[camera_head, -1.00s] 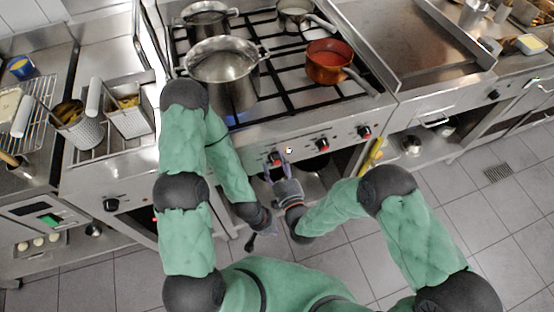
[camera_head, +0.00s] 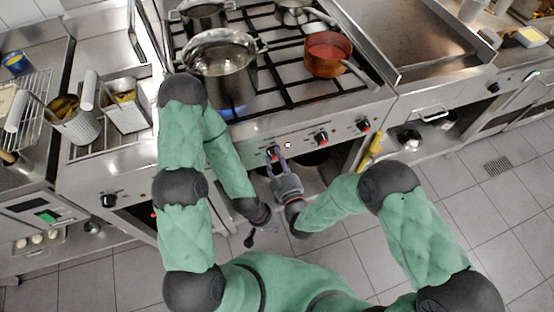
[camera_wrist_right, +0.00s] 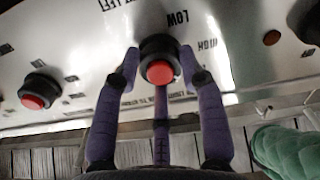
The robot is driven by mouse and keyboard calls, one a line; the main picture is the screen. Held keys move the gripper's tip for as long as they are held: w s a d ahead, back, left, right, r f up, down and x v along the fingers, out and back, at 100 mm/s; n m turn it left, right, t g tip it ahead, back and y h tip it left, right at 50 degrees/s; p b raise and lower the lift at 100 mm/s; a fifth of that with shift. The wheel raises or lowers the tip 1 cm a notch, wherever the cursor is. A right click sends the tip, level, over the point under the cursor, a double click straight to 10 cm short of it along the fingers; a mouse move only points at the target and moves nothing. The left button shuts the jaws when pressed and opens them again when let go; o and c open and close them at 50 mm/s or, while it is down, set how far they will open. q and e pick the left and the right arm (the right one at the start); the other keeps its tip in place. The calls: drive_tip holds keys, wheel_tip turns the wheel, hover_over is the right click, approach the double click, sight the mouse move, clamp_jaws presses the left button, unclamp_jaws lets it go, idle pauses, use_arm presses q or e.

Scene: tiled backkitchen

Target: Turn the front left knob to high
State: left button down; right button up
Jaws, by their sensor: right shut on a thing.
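The stove's front panel (camera_head: 300,137) carries a row of dark knobs with red caps. My right gripper (camera_head: 275,157) is at the leftmost visible knob (camera_head: 272,152). In the right wrist view the gripper (camera_wrist_right: 159,68) has its purple fingers on either side of this knob (camera_wrist_right: 160,62), shut on it. Upside-down lettering around the knob reads LEFT, LOW and HIGH; HIGH stands to its right. The knob's pointer is not clear. My left gripper (camera_head: 254,236) hangs low in front of the stove, apart from the knobs; its fingers are too small to judge.
A large steel pot (camera_head: 220,58) stands on the front left burner with a blue glow beneath. A red pan (camera_head: 327,55) stands to its right. Other knobs (camera_head: 321,139) sit along the panel; one (camera_wrist_right: 40,92) also shows in the right wrist view. The tiled floor (camera_head: 470,220) at right is clear.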

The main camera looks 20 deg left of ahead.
drive_tip(key=n+b, duration=0.1)
drive_tip(key=n, duration=0.3)
drive_tip(key=shift+w+a+r+b, duration=0.1)
drive_tip(key=shift+a+r+b, duration=0.05)
drive_tip(key=shift+r+b, duration=0.2)
drive_tip(key=shift+n+b, duration=0.55)
drive_tip(key=shift+n, duration=1.25)
drive_tip(key=shift+a+r+n, duration=0.1)
drive_tip(key=shift+n, duration=0.2)
drive_tip(key=o, duration=1)
drive_tip(key=shift+o, duration=0.7)
drive_tip(key=shift+f, duration=0.25)
